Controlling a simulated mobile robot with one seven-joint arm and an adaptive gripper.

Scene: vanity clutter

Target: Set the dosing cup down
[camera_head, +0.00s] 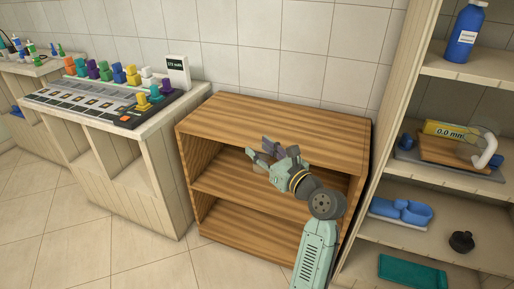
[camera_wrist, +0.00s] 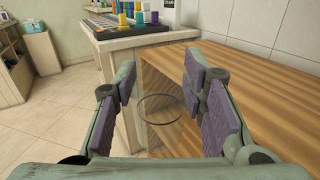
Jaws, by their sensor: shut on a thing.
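My gripper (camera_head: 265,154) is at the front of the low wooden shelf unit (camera_head: 270,112), close to its top front edge. In the wrist view its purple-padded fingers (camera_wrist: 160,82) stand apart, one on each side of a clear, see-through cup (camera_wrist: 160,107). I take this as the dosing cup, held between the pads. Its round dark rim shows, but its walls are hard to make out against the wood. In the head view the cup is too faint and too covered by the fingers to tell its tilt.
The unit's top is bare. At left, a counter (camera_head: 170,122) carries a tray with colored blocks and a small display (camera_head: 177,70).

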